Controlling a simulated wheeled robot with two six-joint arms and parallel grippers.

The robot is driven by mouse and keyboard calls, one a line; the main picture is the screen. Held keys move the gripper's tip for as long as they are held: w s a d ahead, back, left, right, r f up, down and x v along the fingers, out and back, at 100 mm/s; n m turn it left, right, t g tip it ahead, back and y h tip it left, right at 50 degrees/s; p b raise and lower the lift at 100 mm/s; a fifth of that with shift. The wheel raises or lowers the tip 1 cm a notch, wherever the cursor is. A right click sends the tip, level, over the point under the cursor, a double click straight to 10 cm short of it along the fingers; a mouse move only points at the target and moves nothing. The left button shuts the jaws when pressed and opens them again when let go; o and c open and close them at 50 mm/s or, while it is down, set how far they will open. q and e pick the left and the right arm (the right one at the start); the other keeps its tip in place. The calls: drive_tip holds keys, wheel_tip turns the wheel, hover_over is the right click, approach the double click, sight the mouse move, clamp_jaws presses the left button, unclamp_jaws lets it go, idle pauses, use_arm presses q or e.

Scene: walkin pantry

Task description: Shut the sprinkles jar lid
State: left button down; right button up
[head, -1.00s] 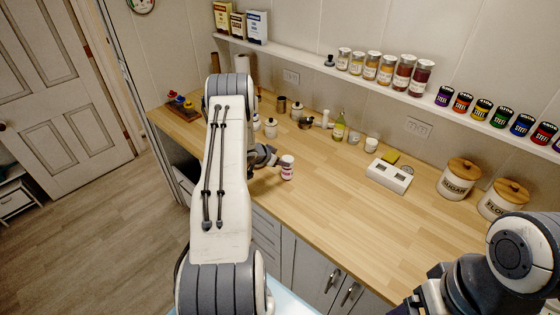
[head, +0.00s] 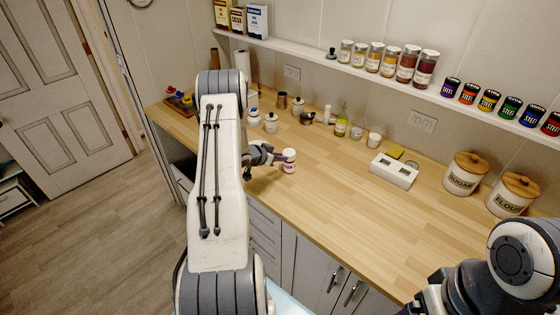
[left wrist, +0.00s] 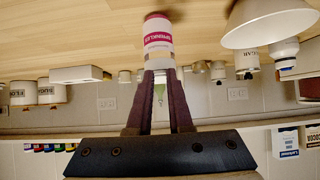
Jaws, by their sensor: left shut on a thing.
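The sprinkles jar (head: 289,161) is small and white with a pink label. It stands upright near the front edge of the wooden counter. My left gripper (head: 279,157) reaches it from the left and touches it. In the left wrist view the jar (left wrist: 158,38) appears upside down at the top, and my left gripper (left wrist: 161,72) has its two dark fingers shut on the near, lid end. The lid's seat on the jar is too small to tell. My right gripper (head: 425,302) is at the lower right, its fingertips cut off by the frame.
A white toaster-like box (head: 394,171), a sugar canister (head: 466,174) and a flour canister (head: 511,195) stand to the right. Small jars and bottles line the back, with a green bottle (head: 342,122) among them. The counter (head: 340,190) right of the sprinkles jar is clear.

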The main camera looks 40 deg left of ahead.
use_arm(q)
drive_tip(key=shift+s+d+f, duration=0.1)
drive_tip(key=shift+f, duration=0.1)
drive_tip(key=c, duration=0.8)
unclamp_jaws()
drive_tip(key=shift+r, duration=0.1)
drive_tip(key=b+v, duration=0.2)
drive_tip(key=v, duration=0.8)
drive_tip(key=shift+b, duration=0.4)
drive_tip(key=shift+s+r, duration=0.1)
